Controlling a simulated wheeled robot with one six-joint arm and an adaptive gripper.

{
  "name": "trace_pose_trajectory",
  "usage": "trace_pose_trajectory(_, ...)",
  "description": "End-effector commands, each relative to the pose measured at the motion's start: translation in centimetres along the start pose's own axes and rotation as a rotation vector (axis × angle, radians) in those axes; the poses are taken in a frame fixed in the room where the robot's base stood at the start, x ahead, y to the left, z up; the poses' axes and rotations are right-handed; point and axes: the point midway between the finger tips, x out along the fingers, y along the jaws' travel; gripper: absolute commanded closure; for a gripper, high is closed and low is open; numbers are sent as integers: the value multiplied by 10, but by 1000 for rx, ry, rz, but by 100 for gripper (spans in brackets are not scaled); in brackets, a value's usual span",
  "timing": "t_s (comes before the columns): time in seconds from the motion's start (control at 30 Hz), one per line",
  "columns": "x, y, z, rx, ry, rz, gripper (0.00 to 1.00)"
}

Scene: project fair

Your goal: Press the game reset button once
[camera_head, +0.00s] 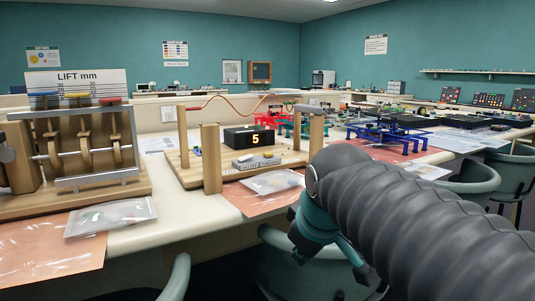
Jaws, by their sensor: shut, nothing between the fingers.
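The wire-loop game stands on a wooden base (185,176) on the bench, with wooden posts and a wavy copper-coloured wire (222,99) above. A black counter box (249,137) on it shows a yellow 5. In front of the counter lies a small grey box (256,160) with a darker patch on top; I cannot tell whether this is the reset button. My gripper (350,258) is partly seen below my ribbed arm, right of and lower than the game, in front of the bench edge. It is shut and empty, apart from the game.
A wooden lift model (75,150) with cam levers stands left of the game. Clear bags (271,182) lie near the bench front. Blue frames (385,133) stand further right. Green chairs (470,181) stand along the bench, one under my gripper.

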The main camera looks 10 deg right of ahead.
Motion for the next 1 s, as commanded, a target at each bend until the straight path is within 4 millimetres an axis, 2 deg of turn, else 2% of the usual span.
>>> trace_pose_trajectory(0.03,-6,16,-25,-88,8,9,100)
trace_pose_trajectory(0.2,-26,63,-100,-422,30,49,100)
trace_pose_trajectory(0.4,-39,113,-179,-811,38,107,100)
trace_pose_trajectory(0.6,-42,154,-246,-1192,27,172,100)
trace_pose_trajectory(0.8,-40,181,-291,-1506,-2,232,100)
trace_pose_trajectory(1.0,-37,192,-310,-1671,-23,265,100)
